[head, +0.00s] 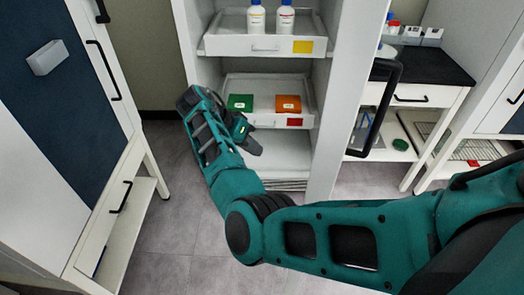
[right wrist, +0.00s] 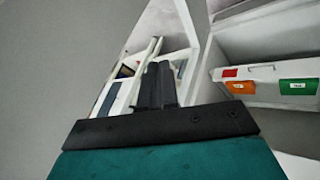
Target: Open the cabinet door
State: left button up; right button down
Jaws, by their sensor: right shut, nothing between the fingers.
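The cabinet (head: 187,40) stands open in the middle of the head view, its shelves in plain sight. Its white door (head: 345,70) is swung out to the right, seen at a steep angle. The door's black loop handle (head: 381,110) is on the far right side of the door. My right gripper (head: 254,146) is in front of the cabinet opening, left of the door and apart from the handle. Its black fingers (right wrist: 157,85) are together and empty in the right wrist view. My left gripper is in neither view.
An upper tray (head: 230,45) holds white bottles. A lower tray (head: 255,118) holds green and orange boxes (head: 288,104); it also shows in the right wrist view (right wrist: 255,72). A blue-fronted unit (head: 40,95) stands left, a black-topped bench (head: 425,68) right. Grey floor is clear between.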

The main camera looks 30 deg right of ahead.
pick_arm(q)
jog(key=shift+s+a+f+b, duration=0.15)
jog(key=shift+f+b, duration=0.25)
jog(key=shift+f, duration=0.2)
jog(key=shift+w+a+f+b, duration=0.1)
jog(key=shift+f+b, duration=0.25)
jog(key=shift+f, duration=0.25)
pick_arm(e)
jog(key=s+d+f, duration=0.4)
jog(key=d+f, duration=0.2)
jog(key=d, duration=0.1)
jog(key=shift+s+f, duration=0.3)
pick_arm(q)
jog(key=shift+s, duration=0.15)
pick_arm(e)
jog(key=shift+d, duration=0.15)
